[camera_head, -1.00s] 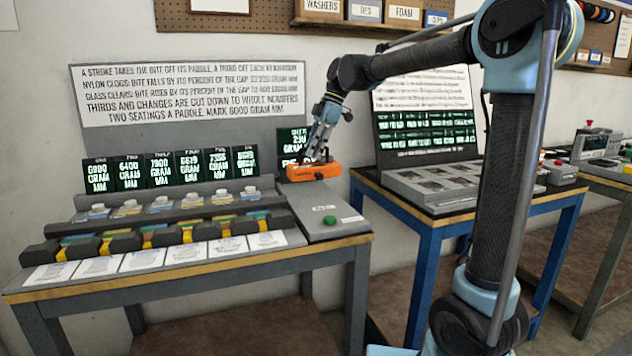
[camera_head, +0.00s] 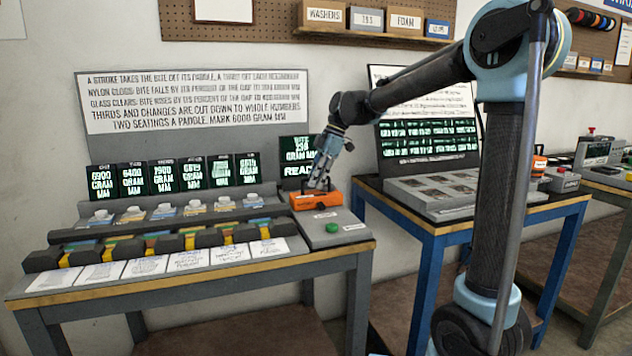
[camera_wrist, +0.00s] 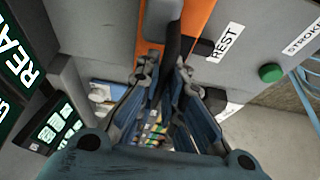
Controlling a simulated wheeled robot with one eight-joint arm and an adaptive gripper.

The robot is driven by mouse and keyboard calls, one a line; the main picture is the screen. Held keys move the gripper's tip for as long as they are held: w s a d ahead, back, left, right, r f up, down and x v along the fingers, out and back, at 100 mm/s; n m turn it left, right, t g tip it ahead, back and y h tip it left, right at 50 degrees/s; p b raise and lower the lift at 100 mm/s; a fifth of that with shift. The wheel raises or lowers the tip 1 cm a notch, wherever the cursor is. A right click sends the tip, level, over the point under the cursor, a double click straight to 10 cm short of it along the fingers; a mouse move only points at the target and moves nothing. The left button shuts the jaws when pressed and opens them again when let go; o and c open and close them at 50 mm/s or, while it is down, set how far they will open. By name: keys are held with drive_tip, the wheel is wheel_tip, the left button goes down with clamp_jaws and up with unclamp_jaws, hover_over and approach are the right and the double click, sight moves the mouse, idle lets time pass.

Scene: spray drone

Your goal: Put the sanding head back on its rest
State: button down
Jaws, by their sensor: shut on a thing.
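The sanding head (camera_head: 317,199) is an orange block with a dark upright grip, at the back of the grey console (camera_head: 345,237) on the right end of the near bench. My gripper (camera_head: 319,185) is above it, shut on its dark grip. In the wrist view, the fingers of my gripper (camera_wrist: 165,75) close around the grip, and the orange body (camera_wrist: 203,22) shows beyond. A white REST label (camera_wrist: 225,42) lies beside the orange body. The sanding head looks level and at the console surface; I cannot tell whether it fully touches. The rest itself is mostly hidden under it.
A green button (camera_head: 353,227) with a STROKE label is on the console in front of the sanding head. A READY display (camera_head: 297,157) stands behind. Several paddles and dark blocks line the bench (camera_head: 190,272) to the left. A blue-legged table (camera_head: 425,225) stands to the right.

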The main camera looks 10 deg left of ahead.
drive_tip(key=c, duration=1.7)
unclamp_jaws()
drive_tip(key=v, duration=1.1)
drive_tip(key=shift+r, duration=0.1)
drive_tip(key=shift+d+r, duration=0.2)
drive_tip(key=shift+r, duration=0.2)
